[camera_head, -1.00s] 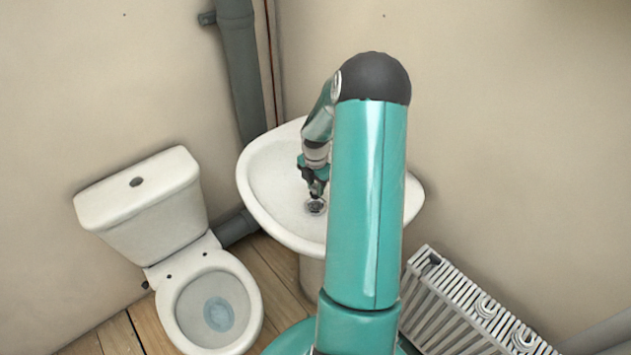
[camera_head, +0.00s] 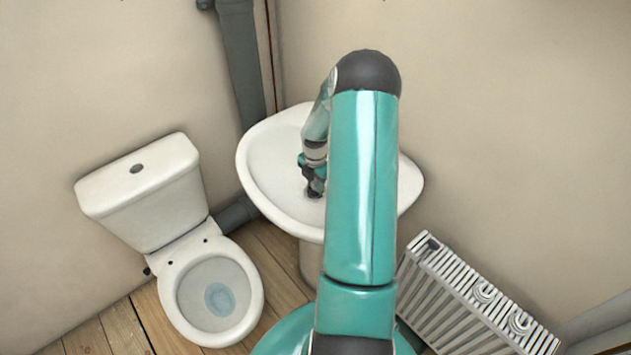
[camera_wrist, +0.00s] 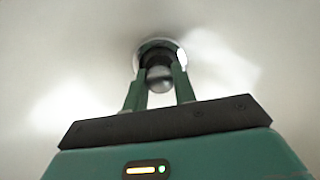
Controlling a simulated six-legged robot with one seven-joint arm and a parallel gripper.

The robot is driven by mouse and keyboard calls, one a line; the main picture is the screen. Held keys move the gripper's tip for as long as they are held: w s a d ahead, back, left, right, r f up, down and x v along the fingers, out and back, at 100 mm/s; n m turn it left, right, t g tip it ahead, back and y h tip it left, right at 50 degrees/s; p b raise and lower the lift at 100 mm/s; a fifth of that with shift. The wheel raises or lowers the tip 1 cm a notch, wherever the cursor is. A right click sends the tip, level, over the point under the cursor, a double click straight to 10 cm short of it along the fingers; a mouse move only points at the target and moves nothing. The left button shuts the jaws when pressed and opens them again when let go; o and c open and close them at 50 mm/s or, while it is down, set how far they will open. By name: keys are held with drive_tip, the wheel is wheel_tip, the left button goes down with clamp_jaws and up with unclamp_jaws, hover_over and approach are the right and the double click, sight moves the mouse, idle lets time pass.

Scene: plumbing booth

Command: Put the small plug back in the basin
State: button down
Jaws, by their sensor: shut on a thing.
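The white basin (camera_head: 270,165) stands in the corner, partly hidden behind my arm. My gripper (camera_head: 314,190) points down inside it, over the drain. In the wrist view my gripper (camera_wrist: 160,73) is shut on the small plug (camera_wrist: 159,80), a grey rounded piece between the two green fingers. The drain ring (camera_wrist: 181,56) shows as a bright rim with a dark inside, just beyond the fingertips. The plug lines up with the drain in this view. I cannot tell whether the plug is in the hole or just above it.
A white toilet (camera_head: 150,195) with its bowl open stands left of the basin. A grey pipe (camera_head: 240,70) runs down the wall behind. A white radiator (camera_head: 470,300) is at the lower right. Wooden floor (camera_head: 120,330) shows around the toilet.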

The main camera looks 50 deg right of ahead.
drive_tip(key=c, duration=1.1)
unclamp_jaws()
drive_tip(key=shift+o, duration=0.2)
drive_tip(key=shift+r, duration=0.15)
wheel_tip(320, 180, up, 14)
drive_tip(key=shift+f, duration=0.2)
drive_tip(key=shift+s+a, duration=0.1)
